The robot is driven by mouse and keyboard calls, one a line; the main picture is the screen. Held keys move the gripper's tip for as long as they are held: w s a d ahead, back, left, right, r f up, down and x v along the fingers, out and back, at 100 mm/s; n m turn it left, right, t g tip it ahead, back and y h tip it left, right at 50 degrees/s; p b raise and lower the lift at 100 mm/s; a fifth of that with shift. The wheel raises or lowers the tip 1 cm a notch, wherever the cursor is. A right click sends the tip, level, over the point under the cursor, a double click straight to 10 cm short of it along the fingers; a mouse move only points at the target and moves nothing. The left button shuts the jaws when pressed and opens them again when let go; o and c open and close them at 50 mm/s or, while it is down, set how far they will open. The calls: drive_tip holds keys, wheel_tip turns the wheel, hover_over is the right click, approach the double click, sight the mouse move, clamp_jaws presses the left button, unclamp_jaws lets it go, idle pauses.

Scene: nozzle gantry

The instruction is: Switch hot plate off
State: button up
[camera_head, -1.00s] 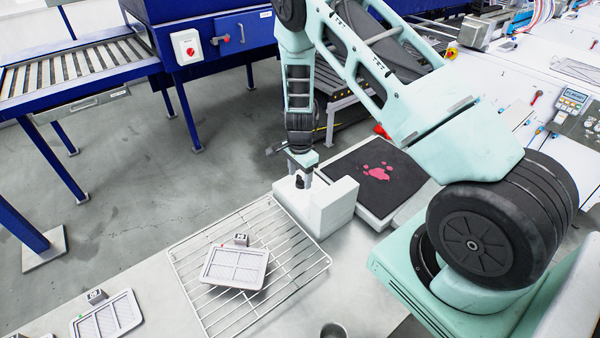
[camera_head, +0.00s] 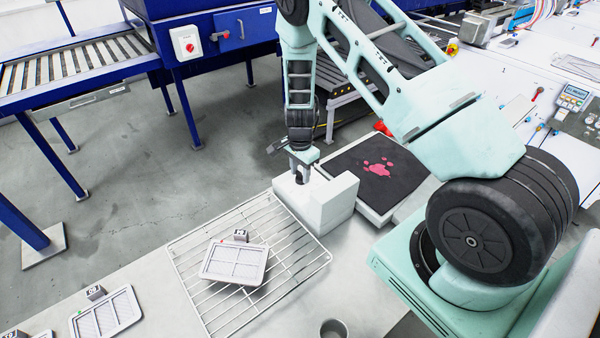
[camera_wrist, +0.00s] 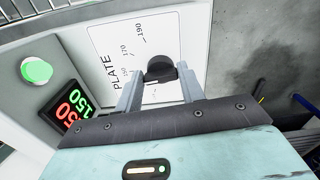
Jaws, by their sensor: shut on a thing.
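The hot plate's white control box (camera_head: 330,205) stands at the back end of the bench. Beside it lies a dark plate (camera_head: 385,190) with a pink spattered patch. A black knob (camera_wrist: 160,68) sits on this panel. My gripper (camera_wrist: 160,78) is shut on the knob, one finger on each side. In the head view my gripper (camera_head: 302,176) reaches down to the box and hides the knob. A round green button (camera_wrist: 36,70) and a display (camera_wrist: 67,106) with green and red digits are lit.
A wire rack (camera_head: 290,268) on the bench carries a white framed tray (camera_head: 235,263). Another tray (camera_head: 105,313) lies at front left, and a metal cup (camera_head: 334,330) stands at the front. Blue conveyor equipment (camera_head: 215,40) stands across the open floor.

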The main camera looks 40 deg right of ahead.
drive_tip(key=n+b, duration=0.2)
drive_tip(key=n, duration=0.1)
drive_tip(key=shift+f, duration=0.2)
drive_tip(key=n+b, duration=0.3)
drive_tip(key=shift+n, duration=0.4)
drive_tip(key=n+b, duration=0.1)
drive_tip(key=n, duration=0.2)
drive_tip(key=n+b, duration=0.1)
drive_tip(key=n, duration=0.2)
drive_tip(key=shift+s+d+r+b, duration=0.15)
drive_tip(key=shift+r+b, duration=0.05)
drive_tip(key=shift+b, duration=0.15)
drive_tip(key=o, duration=1)
wheel_tip(320, 180, up, 18)
drive_tip(key=b, duration=0.3)
drive_tip(key=shift+f+b, duration=0.25)
drive_tip(key=shift+b, duration=0.1)
